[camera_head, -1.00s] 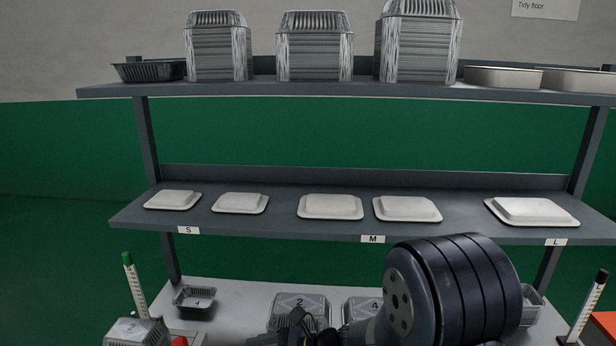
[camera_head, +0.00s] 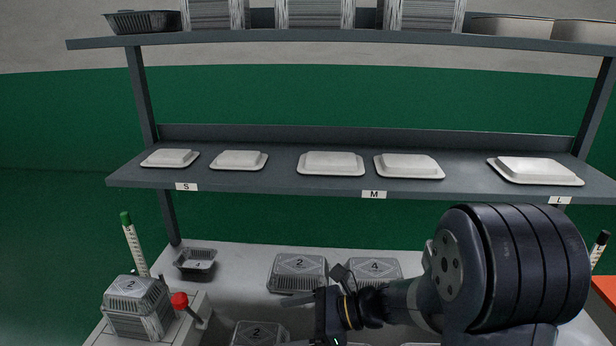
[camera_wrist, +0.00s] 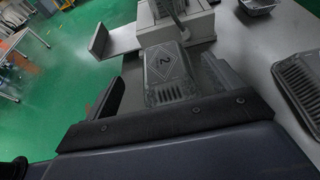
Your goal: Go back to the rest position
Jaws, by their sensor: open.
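My gripper (camera_head: 312,286) is low over the light worktop (camera_head: 232,262) in the head view, with its jaws apart. In the wrist view my gripper (camera_wrist: 162,72) shows a jaw on each side and nothing clasped. A foil tray with a lid marked 2 (camera_wrist: 167,74) appears between and beyond the jaws; the gap to it is unclear. In the head view, a tray marked 2 (camera_head: 298,272) and one marked 4 (camera_head: 374,268) stand behind my gripper. Another marked 2 (camera_head: 257,333) is cut off at the bottom edge.
A lidded tray (camera_head: 138,300) sits on a station with a red knob (camera_head: 179,300) at left. A small dark tray (camera_head: 196,261) stands behind. The middle shelf (camera_head: 270,184) holds white lids above the worktop. An orange surface (camera_head: 606,290) is at right.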

